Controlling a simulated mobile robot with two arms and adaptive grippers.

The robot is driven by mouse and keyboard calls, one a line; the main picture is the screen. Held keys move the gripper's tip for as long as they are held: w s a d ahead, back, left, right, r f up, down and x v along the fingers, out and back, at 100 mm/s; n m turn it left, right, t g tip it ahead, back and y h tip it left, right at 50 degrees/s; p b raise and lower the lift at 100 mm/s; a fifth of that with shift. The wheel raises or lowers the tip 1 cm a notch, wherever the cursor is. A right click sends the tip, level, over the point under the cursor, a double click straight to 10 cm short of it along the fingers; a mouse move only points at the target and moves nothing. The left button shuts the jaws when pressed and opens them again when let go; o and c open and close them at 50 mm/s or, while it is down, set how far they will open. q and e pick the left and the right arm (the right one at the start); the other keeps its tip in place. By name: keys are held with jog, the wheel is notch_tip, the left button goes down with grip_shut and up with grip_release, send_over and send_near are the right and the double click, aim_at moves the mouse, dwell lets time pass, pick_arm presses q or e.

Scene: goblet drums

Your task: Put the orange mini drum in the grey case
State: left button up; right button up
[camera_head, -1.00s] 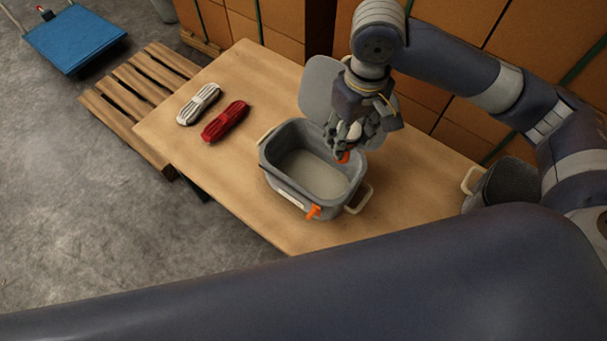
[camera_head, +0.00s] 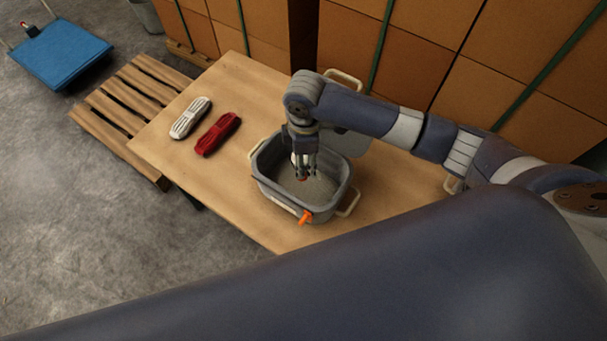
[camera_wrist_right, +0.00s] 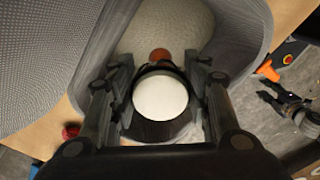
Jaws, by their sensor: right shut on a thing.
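The grey case (camera_head: 345,192) stands open on the table, with its lid tilted back and an orange latch (camera_head: 305,217) on its front. My right gripper (camera_head: 303,174) points down into the case opening. It is shut on the orange mini drum; the drum's white round head (camera_wrist_right: 160,97) shows between the fingers in the right wrist view, with an orange-red part beyond it over the case floor. In the head view the drum is mostly hidden by the fingers. A dark gripper-like part (camera_wrist_right: 288,104) shows small at the right of the wrist view, its jaws unclear.
A white rope bundle (camera_head: 190,118) and a red one (camera_head: 217,134) lie on the wooden table (camera_head: 222,90) left of the case. Stacked cardboard boxes (camera_head: 440,50) stand behind. A pallet (camera_head: 128,97) and a blue cart (camera_head: 60,54) are at the left.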

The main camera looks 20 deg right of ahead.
jog(key=shift+f, duration=3.2)
jog(key=o, duration=1.1)
jog(key=shift+f, duration=0.15)
jog(key=shift+c, duration=0.2)
notch_tip(320, 180, up, 12)
jog(key=shift+r, duration=0.2)
jog(key=shift+s+f, duration=0.1)
